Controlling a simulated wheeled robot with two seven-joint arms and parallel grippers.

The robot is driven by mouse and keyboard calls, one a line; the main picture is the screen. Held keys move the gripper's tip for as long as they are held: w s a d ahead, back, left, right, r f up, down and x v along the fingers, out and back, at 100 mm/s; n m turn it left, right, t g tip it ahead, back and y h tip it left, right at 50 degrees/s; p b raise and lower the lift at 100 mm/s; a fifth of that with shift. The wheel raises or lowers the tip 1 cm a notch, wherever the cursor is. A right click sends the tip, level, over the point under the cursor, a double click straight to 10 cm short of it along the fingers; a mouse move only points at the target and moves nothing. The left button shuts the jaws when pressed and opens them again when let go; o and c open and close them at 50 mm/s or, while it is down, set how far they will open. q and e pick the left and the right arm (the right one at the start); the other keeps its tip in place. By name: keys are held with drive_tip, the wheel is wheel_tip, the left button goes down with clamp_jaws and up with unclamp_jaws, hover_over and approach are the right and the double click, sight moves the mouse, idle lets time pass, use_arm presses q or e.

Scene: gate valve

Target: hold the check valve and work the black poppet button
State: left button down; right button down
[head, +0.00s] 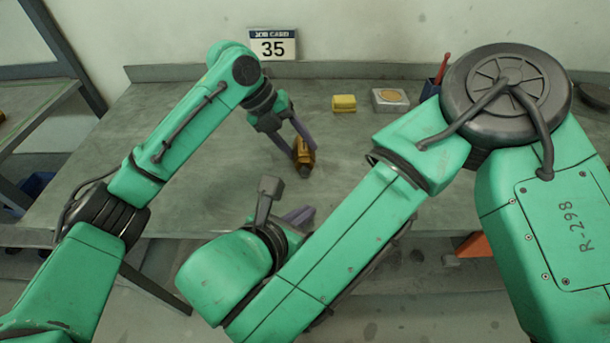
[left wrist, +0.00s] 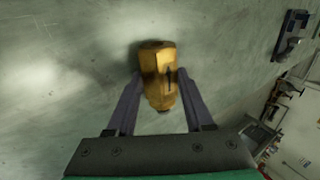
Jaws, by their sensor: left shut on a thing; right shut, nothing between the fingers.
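The check valve (head: 304,152) is a brass-coloured body, held over the grey workbench (head: 200,140) in the head view. My left gripper (head: 298,148) is shut on it, one finger on each side. It also shows in the left wrist view (left wrist: 158,72), between the two fingertips of my left gripper (left wrist: 157,84). A dark mark runs along its side there. I cannot make out the black poppet button clearly. My right gripper (head: 305,214) is shut and empty, lower in the head view near the bench's front edge, apart from the valve and partly hidden by my right arm.
A dark bin with a red-handled tool (head: 441,68) is beside my right arm. A job card (head: 272,45) reading 35 stands behind. The bench's left side is clear.

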idle(0.3)
use_arm(q)
drive_tip(key=shift+c, duration=1)
unclamp_jaws()
drive_tip(key=shift+s, duration=0.1)
